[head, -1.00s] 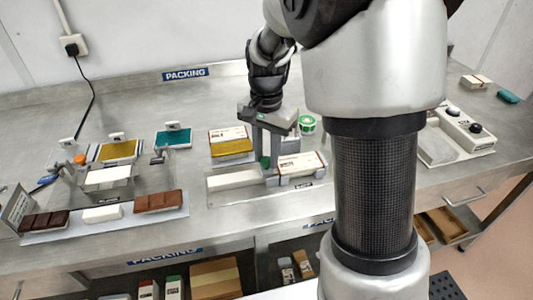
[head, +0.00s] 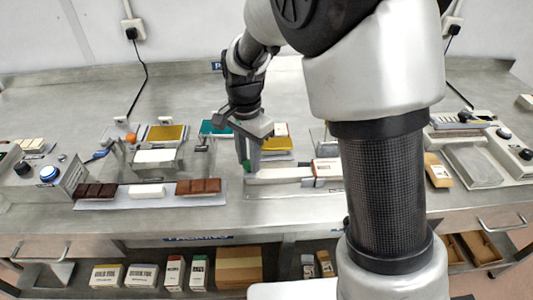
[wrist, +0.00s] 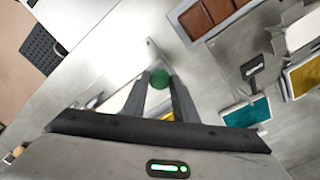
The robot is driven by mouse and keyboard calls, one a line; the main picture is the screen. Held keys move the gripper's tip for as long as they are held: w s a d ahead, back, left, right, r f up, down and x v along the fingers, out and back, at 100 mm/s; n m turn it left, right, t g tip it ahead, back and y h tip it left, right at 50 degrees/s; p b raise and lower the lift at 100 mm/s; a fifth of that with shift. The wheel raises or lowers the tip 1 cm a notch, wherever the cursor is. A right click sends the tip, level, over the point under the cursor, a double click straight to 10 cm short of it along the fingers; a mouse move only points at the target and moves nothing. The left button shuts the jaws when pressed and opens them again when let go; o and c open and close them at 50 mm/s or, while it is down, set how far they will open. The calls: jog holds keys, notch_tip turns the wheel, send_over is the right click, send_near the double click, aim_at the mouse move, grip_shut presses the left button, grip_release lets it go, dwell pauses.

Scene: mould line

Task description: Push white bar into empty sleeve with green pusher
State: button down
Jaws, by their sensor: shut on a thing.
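My gripper (head: 246,160) is shut on the green pusher (head: 246,168), whose green end also shows between the fingertips in the wrist view (wrist: 160,77). The white bar (head: 285,175) lies flat in a channel on the bench, and the pusher is at or just above its left end. I cannot tell whether they touch. The sleeve (head: 327,168), a white and brown printed box, lies at the right end of the bar, in line with it. My arm column hides part of the sleeve's right side, and its opening is not clearly seen.
A tray (head: 120,203) with dark, white and brown bars lies left of the channel. Stands with a yellow pad (head: 166,132) and a teal pad (head: 216,128) are behind. A control box with a blue button (head: 48,174) is far left.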

aim_at(246, 163)
jog(key=shift+a, duration=0.35)
jog(key=c, duration=1.4)
grip_release()
jog(key=shift+a, duration=0.1)
jog(key=shift+r, duration=0.25)
notch_tip(246, 163, up, 17)
jog(key=p, duration=0.2)
